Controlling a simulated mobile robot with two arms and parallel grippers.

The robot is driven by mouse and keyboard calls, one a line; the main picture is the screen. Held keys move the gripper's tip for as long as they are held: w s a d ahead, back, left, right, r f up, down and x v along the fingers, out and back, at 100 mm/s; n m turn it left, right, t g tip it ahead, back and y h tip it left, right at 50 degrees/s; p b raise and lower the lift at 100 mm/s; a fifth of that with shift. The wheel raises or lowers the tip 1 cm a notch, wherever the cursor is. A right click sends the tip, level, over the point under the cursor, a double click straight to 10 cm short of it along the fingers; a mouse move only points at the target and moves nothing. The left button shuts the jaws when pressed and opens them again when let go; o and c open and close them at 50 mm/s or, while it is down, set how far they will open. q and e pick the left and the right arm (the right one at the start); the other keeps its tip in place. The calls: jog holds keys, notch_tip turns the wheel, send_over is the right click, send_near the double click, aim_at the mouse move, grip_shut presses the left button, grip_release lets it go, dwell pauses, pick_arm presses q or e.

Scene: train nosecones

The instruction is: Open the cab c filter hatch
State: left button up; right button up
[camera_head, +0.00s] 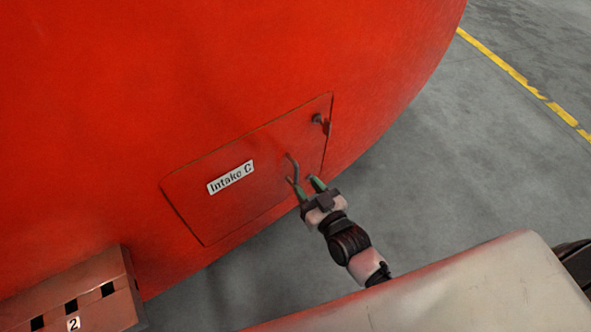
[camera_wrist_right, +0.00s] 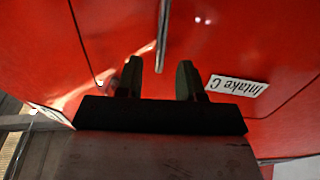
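The red hatch (camera_head: 200,197) labelled "Intake C" (camera_head: 231,178) lies flush with the red curved body and looks closed. A thin metal handle (camera_head: 294,168) stands on its right part, and a small dark latch knob (camera_head: 319,119) sits near its upper right corner. My right gripper (camera_head: 305,183) is open just below the handle. In the right wrist view, the handle (camera_wrist_right: 163,35) hangs between and ahead of the two spread dark fingers (camera_wrist_right: 160,70); I cannot tell whether they touch it. My left gripper is not in view.
A brown-red box (camera_head: 85,295) with dark square holes and a "2" tag stands at the lower left, near the red body (camera_head: 130,80). Grey floor (camera_head: 480,150) is clear to the right, with a yellow line (camera_head: 520,78) beyond.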

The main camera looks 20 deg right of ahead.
aim_at(297, 175)
jog(key=x, duration=0.5)
jog(key=shift+w+a, duration=0.1)
jog(key=shift+w, duration=0.2)
grip_shut()
